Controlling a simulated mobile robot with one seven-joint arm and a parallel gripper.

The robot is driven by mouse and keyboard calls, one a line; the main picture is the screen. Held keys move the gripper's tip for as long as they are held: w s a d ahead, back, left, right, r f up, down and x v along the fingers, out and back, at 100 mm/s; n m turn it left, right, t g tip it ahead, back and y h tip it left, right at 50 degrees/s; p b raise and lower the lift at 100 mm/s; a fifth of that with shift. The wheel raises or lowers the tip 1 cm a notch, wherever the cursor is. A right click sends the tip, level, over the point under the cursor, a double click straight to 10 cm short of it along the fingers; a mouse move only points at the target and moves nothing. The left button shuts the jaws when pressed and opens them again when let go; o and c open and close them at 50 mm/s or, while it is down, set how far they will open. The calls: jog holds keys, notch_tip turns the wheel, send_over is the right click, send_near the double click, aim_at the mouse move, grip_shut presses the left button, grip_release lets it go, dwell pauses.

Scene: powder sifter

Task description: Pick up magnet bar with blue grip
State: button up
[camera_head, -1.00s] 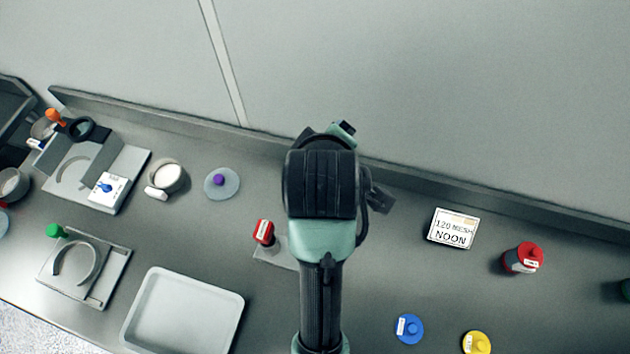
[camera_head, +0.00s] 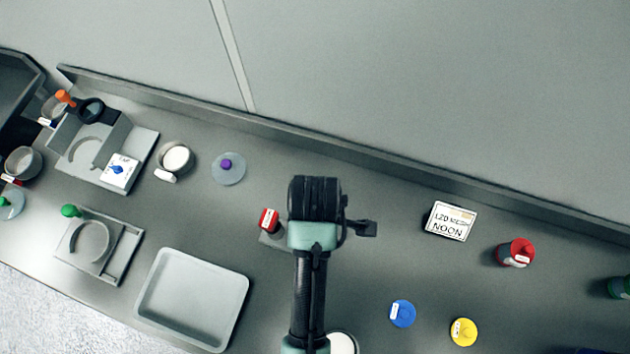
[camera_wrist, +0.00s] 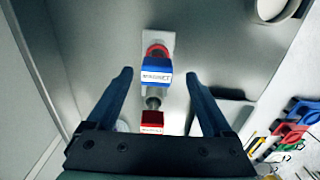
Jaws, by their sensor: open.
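The magnet bar with the blue grip (camera_wrist: 156,72) shows in the wrist view, its grip labelled and facing me, above a pale plate (camera_wrist: 160,38). A red-gripped piece (camera_wrist: 151,122) is just below it in that view; in the head view the red grip (camera_head: 269,218) shows left of my arm. The blue grip is not visible in the head view, where my arm covers the area beside the red one. My gripper (camera_wrist: 158,76) is open, one finger on each side of the blue grip, with gaps on both sides.
A pale tray (camera_head: 192,300) lies at the lower left. A purple-knobbed disc (camera_head: 228,168) and a white-topped cup (camera_head: 176,158) are further back. A sign (camera_head: 451,221), a red jar (camera_head: 515,252), and blue (camera_head: 402,314) and yellow (camera_head: 463,332) lids are at right.

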jog(key=shift+w+f+p, duration=0.2)
jog(key=shift+f+p, duration=0.65)
jog(key=shift+f, duration=1.8)
grip_shut()
